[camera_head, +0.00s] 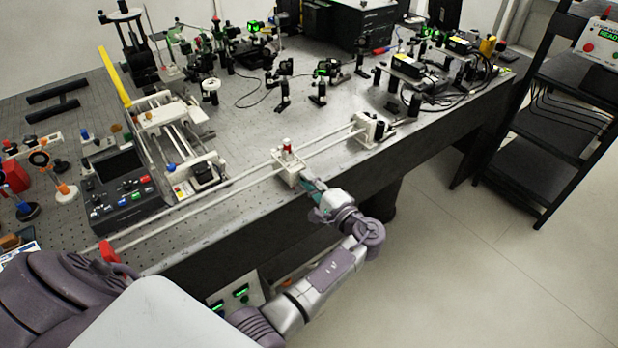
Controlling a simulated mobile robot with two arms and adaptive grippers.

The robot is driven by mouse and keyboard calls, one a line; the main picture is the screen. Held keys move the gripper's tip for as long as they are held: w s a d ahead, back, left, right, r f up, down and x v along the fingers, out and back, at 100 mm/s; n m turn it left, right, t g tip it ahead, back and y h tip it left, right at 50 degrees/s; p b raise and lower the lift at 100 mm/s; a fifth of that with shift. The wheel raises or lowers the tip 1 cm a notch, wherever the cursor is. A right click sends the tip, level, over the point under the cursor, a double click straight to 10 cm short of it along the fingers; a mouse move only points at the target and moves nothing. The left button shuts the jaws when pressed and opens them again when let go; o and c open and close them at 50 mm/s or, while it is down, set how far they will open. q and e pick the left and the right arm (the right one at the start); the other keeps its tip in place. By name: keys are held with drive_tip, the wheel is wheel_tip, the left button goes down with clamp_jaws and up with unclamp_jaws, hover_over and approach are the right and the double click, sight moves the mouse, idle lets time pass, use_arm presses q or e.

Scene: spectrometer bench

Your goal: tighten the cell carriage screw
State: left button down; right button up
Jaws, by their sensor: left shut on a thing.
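The cell carriage (290,175), a small pale block with a red-topped part on it, sits on two long pale rails along the bench's front edge. My left gripper (311,187) is at the carriage's front right side, reaching in from the front of the bench. It is shut on a small part there, which I take to be the cell carriage screw. The fingers hide the screw, so its turn and seating cannot be seen. My right gripper is not in view.
A pale end block (371,130) holds the rails' right end. A red piece (109,251) is near their left end. A dark control box (122,184) and a slide assembly (172,135) stand behind the rails. Optics fill the back; a dark rack (552,115) stands right. Floor between is clear.

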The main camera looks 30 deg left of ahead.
use_arm(q)
drive_tip(key=shift+m+p, duration=1.9)
drive_tip(key=shift+m, duration=1.8)
drive_tip(key=c, duration=1.1)
unclamp_jaws()
drive_tip(key=v, duration=0.7)
drive_tip(key=shift+s+d, duration=0.1)
drive_tip(key=shift+d, duration=0.1)
drive_tip(key=shift+f, duration=0.15)
